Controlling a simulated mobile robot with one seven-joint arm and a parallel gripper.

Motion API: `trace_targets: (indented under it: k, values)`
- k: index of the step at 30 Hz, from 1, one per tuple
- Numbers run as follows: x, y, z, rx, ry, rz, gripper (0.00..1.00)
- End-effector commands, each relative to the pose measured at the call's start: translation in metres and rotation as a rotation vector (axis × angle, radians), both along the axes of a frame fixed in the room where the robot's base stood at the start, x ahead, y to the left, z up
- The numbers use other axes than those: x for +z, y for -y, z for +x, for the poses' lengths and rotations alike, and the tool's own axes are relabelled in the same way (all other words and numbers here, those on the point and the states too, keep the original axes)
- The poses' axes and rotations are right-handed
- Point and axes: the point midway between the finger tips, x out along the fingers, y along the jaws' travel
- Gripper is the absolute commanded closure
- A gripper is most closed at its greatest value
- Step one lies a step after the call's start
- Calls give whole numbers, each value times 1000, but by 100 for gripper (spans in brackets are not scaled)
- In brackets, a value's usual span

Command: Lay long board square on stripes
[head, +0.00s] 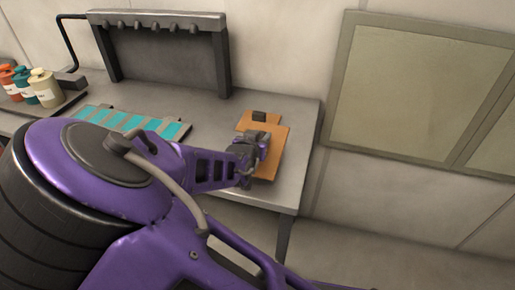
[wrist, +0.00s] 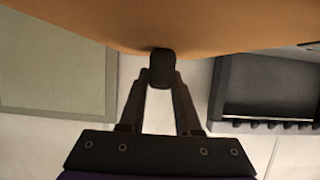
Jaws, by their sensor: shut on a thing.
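An orange board (head: 272,158) is at the right end of the grey bench in the head view, partly hidden by my gripper. A narrower orange part with a dark block (head: 259,116) shows at its far end. My gripper (head: 262,148) is over the board. In the wrist view my gripper (wrist: 160,75) is shut on a dark grip at the edge of the orange board (wrist: 150,22), which fills the top. I cannot tell whether the board touches the bench. The striped mat (head: 128,123), teal and pale, lies left of the board, its near side hidden by my arm.
A dark rack (head: 170,50) stands at the back of the bench (head: 302,112). Orange, teal and cream bottles (head: 42,88) stand in a tray at the far left. Bare bench lies between mat and board. The bench's right edge is close to the board.

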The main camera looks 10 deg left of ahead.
Motion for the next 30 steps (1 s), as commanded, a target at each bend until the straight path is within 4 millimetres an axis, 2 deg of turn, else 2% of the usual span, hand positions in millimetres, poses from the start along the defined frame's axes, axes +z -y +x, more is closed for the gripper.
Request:
trace_targets:
  k: [1,3,8,15,26,27,30]
  values:
    - [-11,1,1,-2,0,-3,100]
    - [-19,1,0,-1,0,0,100]
    - [-30,1,1,-1,1,0,100]
    - [-61,1,0,0,1,0,100]
    - [-65,1,0,-1,1,2,100]
    - [-64,1,0,-1,0,2,63]
    - [-64,1,0,-1,0,2,45]
